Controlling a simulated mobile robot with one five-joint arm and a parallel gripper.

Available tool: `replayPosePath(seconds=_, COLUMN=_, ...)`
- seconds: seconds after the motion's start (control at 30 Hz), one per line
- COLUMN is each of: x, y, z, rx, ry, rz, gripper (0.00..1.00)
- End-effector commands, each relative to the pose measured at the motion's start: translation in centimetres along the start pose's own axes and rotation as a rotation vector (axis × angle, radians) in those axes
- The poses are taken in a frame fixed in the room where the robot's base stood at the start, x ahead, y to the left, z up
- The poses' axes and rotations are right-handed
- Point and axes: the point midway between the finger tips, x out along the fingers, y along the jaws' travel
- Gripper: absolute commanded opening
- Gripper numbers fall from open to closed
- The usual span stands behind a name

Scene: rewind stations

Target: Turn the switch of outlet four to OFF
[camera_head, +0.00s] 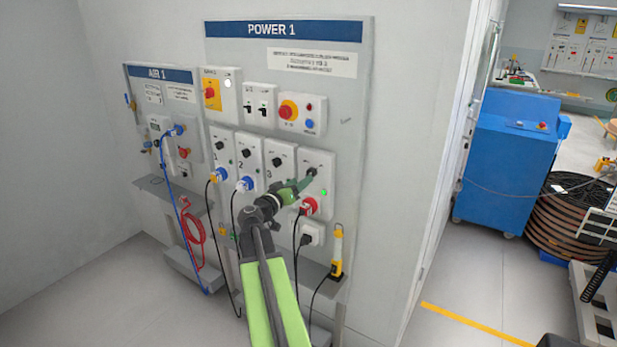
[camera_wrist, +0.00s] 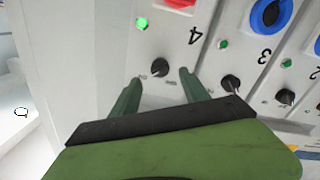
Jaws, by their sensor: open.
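Outlet four's panel (camera_head: 318,160) is the rightmost of the outlet row on the POWER 1 board. Its black rotary switch (camera_wrist: 160,67) shows in the wrist view, with the label "4" (camera_wrist: 194,36) beside it. A green lamp (camera_wrist: 142,23) on this panel is lit. In the wrist view my gripper (camera_wrist: 160,78) is open, with one green finger on each side of the switch. I cannot tell whether the fingers touch it. The head view shows my gripper (camera_head: 310,176) at the panel, largely covering the switch. The small markings around the switch are too blurred to read.
Outlet three's switch (camera_wrist: 231,84) sits close beside my right finger in the wrist view. A red plug (camera_head: 309,206) is below outlet four's switch. Blue plugs sit at neighbouring outlets, with hanging cables. A yellow tool (camera_head: 337,250) stands on the shelf below.

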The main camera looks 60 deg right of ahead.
Motion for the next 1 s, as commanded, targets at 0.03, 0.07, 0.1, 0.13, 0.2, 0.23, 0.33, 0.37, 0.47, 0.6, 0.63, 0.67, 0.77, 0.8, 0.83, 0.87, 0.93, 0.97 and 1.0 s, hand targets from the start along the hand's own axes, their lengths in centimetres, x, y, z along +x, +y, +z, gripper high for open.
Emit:
replayPosePath(seconds=0.03, x=1.5, y=-0.1, z=-0.1, rx=0.0, ry=-0.001, rz=0.002, gripper=0.54)
replayPosePath(seconds=0.07, x=2.1, y=-0.2, z=-0.1, rx=0.0, ry=-0.001, rz=0.002, gripper=0.54)
replayPosePath(seconds=0.1, x=3.0, y=-0.1, z=0.0, rx=0.0, ry=-0.001, rz=0.002, gripper=0.54)
replayPosePath(seconds=0.13, x=3.5, y=-0.1, z=0.0, rx=0.0, ry=-0.001, rz=0.002, gripper=0.54)
replayPosePath(seconds=0.2, x=4.6, y=-0.1, z=-0.1, rx=0.0, ry=-0.001, rz=0.001, gripper=0.54)
replayPosePath(seconds=0.23, x=5.0, y=-0.1, z=0.0, rx=0.0, ry=-0.001, rz=0.001, gripper=0.54)
replayPosePath(seconds=0.33, x=5.8, y=0.0, z=0.0, rx=0.0, ry=-0.001, rz=0.001, gripper=0.54)
replayPosePath(seconds=0.37, x=5.9, y=0.0, z=0.0, rx=0.0, ry=-0.001, rz=0.001, gripper=0.54)
replayPosePath(seconds=0.47, x=6.1, y=0.0, z=0.0, rx=0.0, ry=0.0, rz=0.0, gripper=0.54)
replayPosePath(seconds=0.6, x=6.1, y=0.1, z=0.0, rx=0.0, ry=-0.001, rz=0.0, gripper=0.54)
replayPosePath(seconds=0.63, x=6.1, y=0.1, z=0.0, rx=0.0, ry=-0.001, rz=0.0, gripper=0.54)
replayPosePath(seconds=0.67, x=6.1, y=0.1, z=0.1, rx=0.0, ry=-0.001, rz=0.0, gripper=0.52)
replayPosePath(seconds=0.77, x=6.1, y=0.1, z=0.1, rx=0.0, ry=-0.001, rz=0.001, gripper=0.39)
replayPosePath(seconds=0.8, x=6.1, y=0.1, z=0.1, rx=0.0, ry=-0.001, rz=0.001, gripper=0.34)
replayPosePath(seconds=0.83, x=6.0, y=0.1, z=0.1, rx=0.0, ry=-0.001, rz=0.001, gripper=0.3)
replayPosePath(seconds=0.87, x=6.1, y=0.1, z=0.1, rx=0.0, ry=-0.001, rz=0.001, gripper=0.26)
replayPosePath(seconds=0.93, x=6.1, y=0.1, z=0.1, rx=0.0, ry=-0.001, rz=0.001, gripper=0.17)
replayPosePath(seconds=0.97, x=6.1, y=0.1, z=0.1, rx=0.0, ry=-0.001, rz=0.001, gripper=0.13)
replayPosePath(seconds=1.0, x=6.1, y=0.1, z=0.1, rx=0.0, ry=-0.001, rz=0.001, gripper=0.08)
